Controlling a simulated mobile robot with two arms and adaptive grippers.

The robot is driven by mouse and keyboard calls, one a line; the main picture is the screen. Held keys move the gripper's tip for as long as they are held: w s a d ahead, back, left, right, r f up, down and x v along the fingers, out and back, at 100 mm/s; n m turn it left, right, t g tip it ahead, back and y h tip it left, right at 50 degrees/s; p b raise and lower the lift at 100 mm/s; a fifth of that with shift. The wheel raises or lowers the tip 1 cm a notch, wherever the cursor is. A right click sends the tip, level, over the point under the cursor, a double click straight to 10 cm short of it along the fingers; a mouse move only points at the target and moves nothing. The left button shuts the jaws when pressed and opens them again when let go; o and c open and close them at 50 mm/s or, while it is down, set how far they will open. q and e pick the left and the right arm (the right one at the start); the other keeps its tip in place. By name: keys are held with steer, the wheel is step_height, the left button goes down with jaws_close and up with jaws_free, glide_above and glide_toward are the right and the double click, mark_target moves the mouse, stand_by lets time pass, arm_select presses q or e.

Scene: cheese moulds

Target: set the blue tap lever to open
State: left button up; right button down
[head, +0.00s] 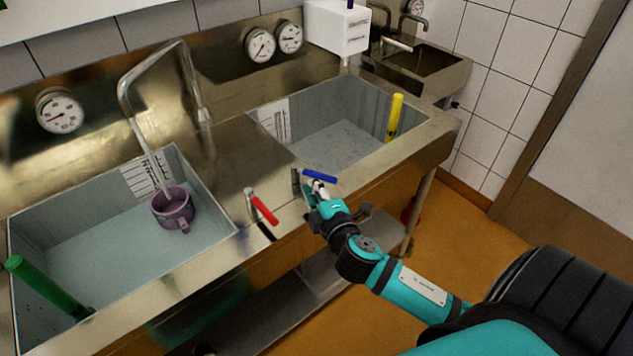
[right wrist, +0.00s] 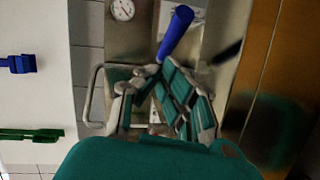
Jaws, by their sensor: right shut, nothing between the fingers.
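The blue tap lever (head: 320,176) sits on a short metal post at the front rim between the two basins, pointing right along the rim. My right gripper (head: 314,188) is shut and empty, with its fingertips right beside the lever, just below it in the head view. In the right wrist view the blue lever (right wrist: 175,32) stands just beyond the fingertips of the gripper (right wrist: 155,72). I cannot tell whether they touch. My left gripper is not in view.
A red lever (head: 262,208) stands left of the blue one. A purple pot (head: 173,208) sits under the curved spout (head: 140,105) in the left basin. A white box (head: 337,28) is behind.

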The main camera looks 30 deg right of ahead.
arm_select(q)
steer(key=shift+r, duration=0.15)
arm_select(e)
steer(key=shift+w+d+f, duration=0.1)
steer(key=shift+w+d, duration=0.2)
steer(key=shift+d, duration=0.3)
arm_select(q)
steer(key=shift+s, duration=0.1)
arm_select(e)
steer(key=shift+d+n+y, duration=0.25)
steer(key=shift+n+y, duration=0.15)
steer(key=shift+y, duration=0.1)
